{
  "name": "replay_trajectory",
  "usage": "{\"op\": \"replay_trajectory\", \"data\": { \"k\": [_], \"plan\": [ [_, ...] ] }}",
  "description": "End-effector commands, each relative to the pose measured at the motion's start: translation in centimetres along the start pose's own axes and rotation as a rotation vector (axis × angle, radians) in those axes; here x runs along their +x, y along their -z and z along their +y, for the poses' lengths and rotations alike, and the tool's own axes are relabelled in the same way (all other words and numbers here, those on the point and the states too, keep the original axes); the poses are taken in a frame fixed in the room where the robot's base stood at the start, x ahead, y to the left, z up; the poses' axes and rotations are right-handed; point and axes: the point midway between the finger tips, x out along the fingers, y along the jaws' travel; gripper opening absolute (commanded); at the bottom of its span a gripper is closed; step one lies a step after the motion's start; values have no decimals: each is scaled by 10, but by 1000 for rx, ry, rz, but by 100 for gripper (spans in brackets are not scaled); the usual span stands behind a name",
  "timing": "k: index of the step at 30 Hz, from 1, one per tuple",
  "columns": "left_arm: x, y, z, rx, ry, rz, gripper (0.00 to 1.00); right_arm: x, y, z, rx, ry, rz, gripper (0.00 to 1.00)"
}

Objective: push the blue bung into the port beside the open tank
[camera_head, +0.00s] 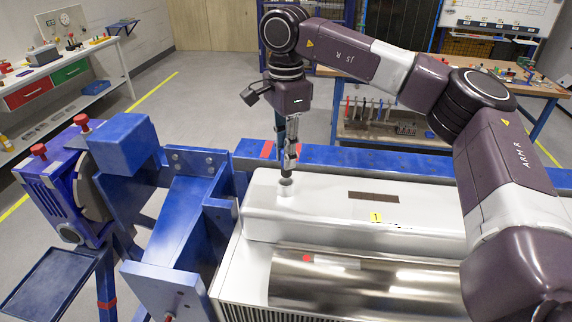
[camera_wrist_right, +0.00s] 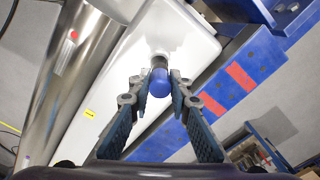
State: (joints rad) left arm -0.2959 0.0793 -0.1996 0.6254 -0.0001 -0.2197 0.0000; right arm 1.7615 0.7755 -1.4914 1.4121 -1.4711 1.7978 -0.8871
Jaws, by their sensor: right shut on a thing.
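My right gripper (camera_head: 291,160) points down over the left end of a long white housing (camera_head: 430,212). In the right wrist view its two fingers (camera_wrist_right: 159,92) are closed on the blue bung (camera_wrist_right: 160,84), which has a rounded end. A small grey round fitting (camera_head: 286,182), seemingly the port, is on the housing's top just below the fingertips. In the right wrist view a grey ring (camera_wrist_right: 160,61) shows right beyond the bung. I cannot tell whether the bung touches it or has entered it. My left gripper is not in view.
A shiny curved metal surface (camera_head: 400,285) with a red dot lies in front of the housing. A blue steel frame (camera_head: 190,210) stands close at left, and a blue beam (camera_head: 390,158) runs behind. A workbench (camera_head: 385,115) stands farther back. Open floor (camera_head: 205,85) lies at back left.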

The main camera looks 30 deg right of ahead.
Motion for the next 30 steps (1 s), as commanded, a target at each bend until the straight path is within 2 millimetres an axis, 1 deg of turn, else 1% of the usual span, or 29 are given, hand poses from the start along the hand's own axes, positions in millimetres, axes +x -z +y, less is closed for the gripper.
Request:
{"op": "replay_trajectory", "data": {
  "k": [1,3,6,9,20,21,24,25,26,30],
  "plan": [
    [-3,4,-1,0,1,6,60,4,1,0,1,-2,1,0],
    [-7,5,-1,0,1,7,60,14,1,2,0,-5,1,0],
    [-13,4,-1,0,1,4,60,29,0,1,1,-5,0,0],
    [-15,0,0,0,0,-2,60,40,0,1,0,-2,0,0],
    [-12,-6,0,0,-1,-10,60,46,0,1,1,-1,0,0],
    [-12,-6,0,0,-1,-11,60,46,0,1,1,-1,0,20],
    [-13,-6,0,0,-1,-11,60,45,0,1,1,-1,0,31],
    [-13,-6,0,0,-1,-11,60,45,0,1,1,-1,0,34],
    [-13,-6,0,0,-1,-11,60,45,0,1,1,-1,0,35],
    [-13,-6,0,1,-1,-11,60,45,0,1,1,-1,0,35]
  ]
}}
